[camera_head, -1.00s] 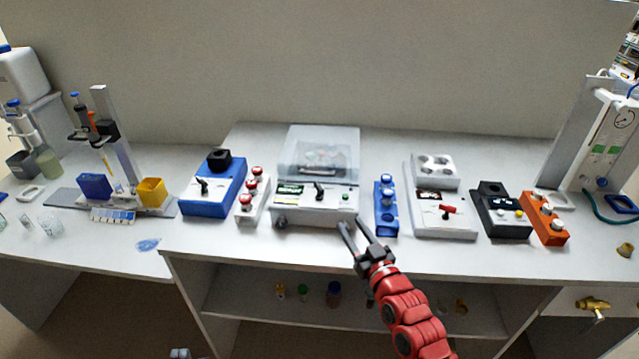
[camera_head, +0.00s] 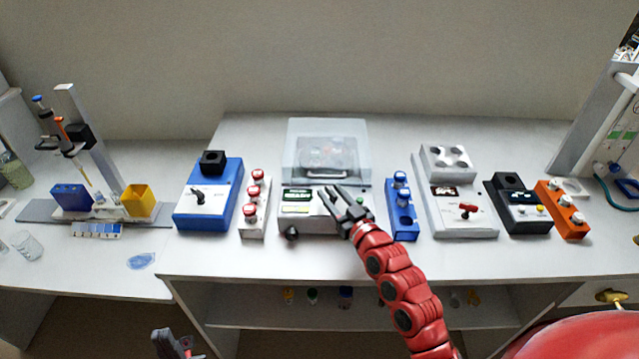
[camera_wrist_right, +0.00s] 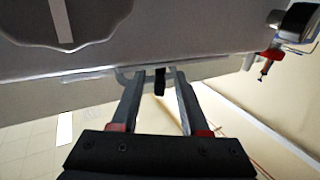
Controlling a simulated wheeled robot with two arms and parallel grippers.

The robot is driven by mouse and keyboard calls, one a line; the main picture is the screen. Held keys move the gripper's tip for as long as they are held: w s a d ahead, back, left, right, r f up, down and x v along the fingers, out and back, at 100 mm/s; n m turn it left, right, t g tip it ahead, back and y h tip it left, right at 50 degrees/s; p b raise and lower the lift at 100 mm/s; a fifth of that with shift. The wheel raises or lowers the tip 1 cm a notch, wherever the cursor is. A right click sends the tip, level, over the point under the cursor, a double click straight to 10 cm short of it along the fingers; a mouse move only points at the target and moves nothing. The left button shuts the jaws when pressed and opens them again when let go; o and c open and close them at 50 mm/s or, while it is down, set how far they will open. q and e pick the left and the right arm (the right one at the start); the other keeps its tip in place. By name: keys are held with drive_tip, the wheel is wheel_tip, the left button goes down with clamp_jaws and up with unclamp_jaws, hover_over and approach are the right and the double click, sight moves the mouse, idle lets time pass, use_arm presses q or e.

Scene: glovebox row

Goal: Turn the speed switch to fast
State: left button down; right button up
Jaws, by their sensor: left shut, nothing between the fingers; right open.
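A white machine with a clear lid (camera_head: 297,224) stands mid-bench, with a dark display and a front panel. My right gripper (camera_head: 338,193) is open over the right part of that panel and hides the black switch there. In the right wrist view a small black upright piece (camera_wrist_right: 160,83) shows between the spread fingers of my right gripper (camera_wrist_right: 158,78); I cannot tell whether they touch it. No speed marks are readable. My left gripper (camera_head: 175,342) is shut and empty at the bottom edge, in front of the bench.
Left of the machine are a blue box with a black switch (camera_head: 198,196) and a block with red-topped vials (camera_head: 253,203). To the right are a blue vial rack (camera_head: 403,222), a white device with a red switch (camera_head: 466,211), a black box (camera_head: 521,217) and an orange block (camera_head: 561,212).

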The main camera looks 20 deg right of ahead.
drive_tip(key=shift+w, duration=0.25)
drive_tip(key=shift+s, duration=0.1)
drive_tip(key=shift+c, duration=0.6)
clamp_jaws()
